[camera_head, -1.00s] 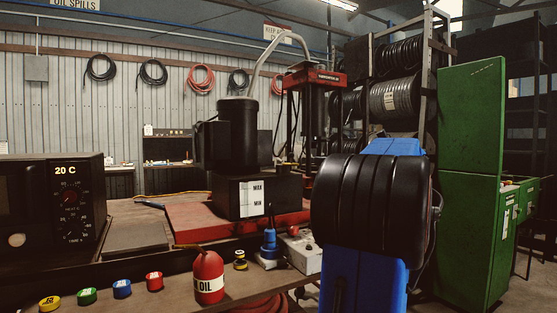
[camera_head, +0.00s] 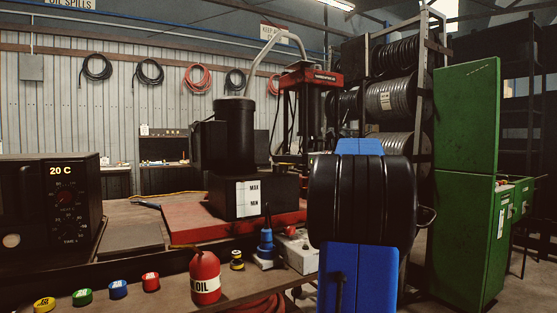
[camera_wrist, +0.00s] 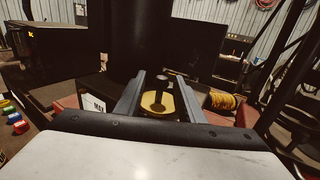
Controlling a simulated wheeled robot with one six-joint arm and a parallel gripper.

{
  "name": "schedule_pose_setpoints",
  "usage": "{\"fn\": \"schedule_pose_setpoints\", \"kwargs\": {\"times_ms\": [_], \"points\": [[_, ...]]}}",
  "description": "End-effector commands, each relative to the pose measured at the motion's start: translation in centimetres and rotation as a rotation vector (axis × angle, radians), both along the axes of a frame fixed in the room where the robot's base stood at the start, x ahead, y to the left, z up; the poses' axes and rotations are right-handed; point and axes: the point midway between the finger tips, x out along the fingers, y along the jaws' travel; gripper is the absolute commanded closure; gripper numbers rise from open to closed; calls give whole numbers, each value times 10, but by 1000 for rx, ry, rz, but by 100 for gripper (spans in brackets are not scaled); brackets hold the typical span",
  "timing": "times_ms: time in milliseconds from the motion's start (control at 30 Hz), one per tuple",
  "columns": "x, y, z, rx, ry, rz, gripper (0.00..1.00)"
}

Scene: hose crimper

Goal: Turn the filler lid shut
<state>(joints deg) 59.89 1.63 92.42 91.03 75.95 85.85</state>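In the wrist view, a yellow round lid (camera_wrist: 151,103) with a dark knob (camera_wrist: 162,86) standing up from it lies on top of the black tank. My gripper (camera_wrist: 160,78) is open, its two grey fingers apart on either side of the lid and knob. I cannot tell whether the fingers touch the lid, or how far it is turned. In the head view, the black tank (camera_head: 280,190) carries a white MAX/MIN gauge (camera_head: 254,198). The lid and my gripper are hidden there behind my black and blue arm.
A black cylinder (camera_head: 234,130) rises from the tank, on a red base (camera_head: 190,222). The front shelf holds a red oil bottle (camera_head: 205,278) and several coloured caps (camera_head: 82,297). A yellow coil (camera_wrist: 222,101) lies right of the lid. A green cabinet (camera_head: 465,180) stands at right.

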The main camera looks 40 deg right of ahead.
Motion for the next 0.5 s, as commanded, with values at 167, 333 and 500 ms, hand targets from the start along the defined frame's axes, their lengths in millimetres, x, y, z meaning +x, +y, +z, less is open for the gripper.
{"fn": "schedule_pose_setpoints", "kwargs": {"times_ms": [167,333,500], "points": [[19,6,0,0,0,1,65],[26,8,0,0,0,0,65],[27,8,0,0,0,-1,65]]}}
